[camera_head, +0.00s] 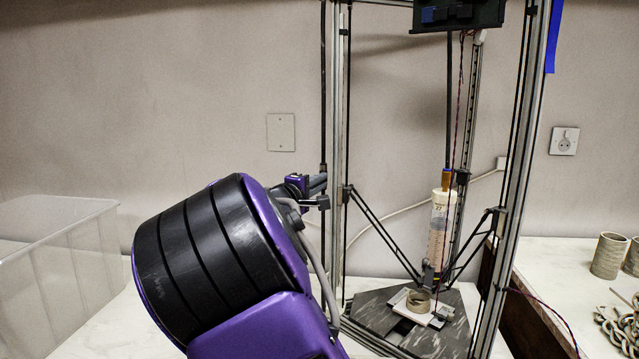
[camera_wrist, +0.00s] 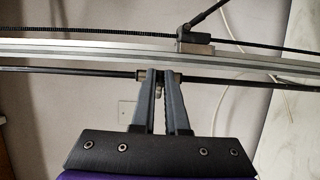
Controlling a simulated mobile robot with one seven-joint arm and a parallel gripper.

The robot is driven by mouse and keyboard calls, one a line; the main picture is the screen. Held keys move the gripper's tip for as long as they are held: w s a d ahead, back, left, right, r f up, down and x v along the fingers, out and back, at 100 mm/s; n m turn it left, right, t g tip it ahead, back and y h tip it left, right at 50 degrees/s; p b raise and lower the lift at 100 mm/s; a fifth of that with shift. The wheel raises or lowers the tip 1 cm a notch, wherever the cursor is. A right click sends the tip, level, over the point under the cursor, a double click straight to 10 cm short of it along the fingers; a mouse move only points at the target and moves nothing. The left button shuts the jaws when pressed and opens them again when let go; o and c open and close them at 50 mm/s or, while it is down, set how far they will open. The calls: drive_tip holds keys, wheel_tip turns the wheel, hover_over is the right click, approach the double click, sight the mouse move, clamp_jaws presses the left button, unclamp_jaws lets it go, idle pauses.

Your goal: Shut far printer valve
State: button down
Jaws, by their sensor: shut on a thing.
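The valve is a small fitting on a thin dark pipe; its ends show either side of my fingertips in the wrist view (camera_wrist: 141,75). The pipe (camera_wrist: 90,72) crosses that view beside a silver rail. My gripper (camera_wrist: 157,76) is shut on the valve, its two grey fingers close together. In the head view my gripper (camera_head: 321,187) is at the pipe (camera_head: 323,110) left of the printer frame. My purple and black arm hides part of the scene there. The valve's handle angle is too small and covered to tell.
The delta printer's silver posts (camera_head: 524,170) stand just right of my gripper. Its syringe (camera_head: 440,230) hangs over a clay ring (camera_head: 418,301) on the bed. A clear bin (camera_head: 60,270) is at left. Clay cups (camera_head: 608,256) stand on the right table.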

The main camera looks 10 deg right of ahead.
drive_tip(key=c, duration=0.9)
unclamp_jaws()
drive_tip(key=shift+a, duration=0.1)
drive_tip(key=v, duration=1.7)
drive_tip(key=shift+s+a, duration=0.15)
